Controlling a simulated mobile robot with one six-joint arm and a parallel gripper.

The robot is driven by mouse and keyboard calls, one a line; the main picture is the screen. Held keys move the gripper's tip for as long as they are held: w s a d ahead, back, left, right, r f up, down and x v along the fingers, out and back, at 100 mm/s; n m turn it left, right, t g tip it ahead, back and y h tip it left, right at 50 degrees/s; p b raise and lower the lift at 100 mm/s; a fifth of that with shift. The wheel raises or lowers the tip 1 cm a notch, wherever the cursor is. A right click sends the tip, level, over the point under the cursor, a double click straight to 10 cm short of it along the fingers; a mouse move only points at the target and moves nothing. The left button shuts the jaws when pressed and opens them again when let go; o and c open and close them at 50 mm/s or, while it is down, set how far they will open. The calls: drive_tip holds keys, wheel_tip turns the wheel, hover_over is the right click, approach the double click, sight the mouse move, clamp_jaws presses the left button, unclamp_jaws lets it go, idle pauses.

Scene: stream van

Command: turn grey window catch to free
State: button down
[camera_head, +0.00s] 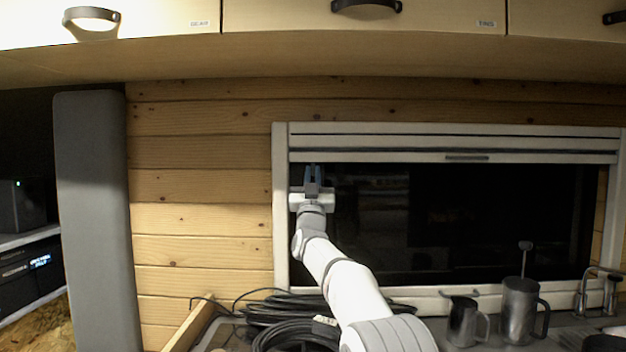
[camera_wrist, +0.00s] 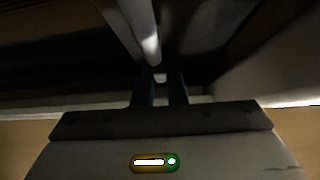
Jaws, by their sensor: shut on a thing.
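My gripper (camera_head: 312,172) is at the upper left corner of the dark window (camera_head: 460,215), just below the blind's bottom rail. It is shut on a small light grey piece, the window catch (camera_wrist: 160,77), which shows between the two dark fingers in the wrist view. In the head view the catch is hidden behind my gripper. The picture is too dark to tell which way the catch is turned.
A white blind cassette (camera_head: 450,142) runs along the window top. Black coiled cable (camera_head: 290,318) lies below my arm. Metal jugs (camera_head: 520,308) and a tap (camera_head: 598,290) stand at the lower right. Overhead cupboards (camera_head: 370,30) hang above. A grey padded panel (camera_head: 97,220) is at left.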

drive_tip(key=shift+f, duration=0.1)
drive_tip(key=c, duration=1.7)
unclamp_jaws()
drive_tip(key=shift+c, duration=0.2)
drive_tip(key=b+v, duration=0.2)
drive_tip(key=v, duration=0.5)
drive_tip(key=shift+s+f, duration=0.25)
drive_tip(key=shift+s, duration=0.05)
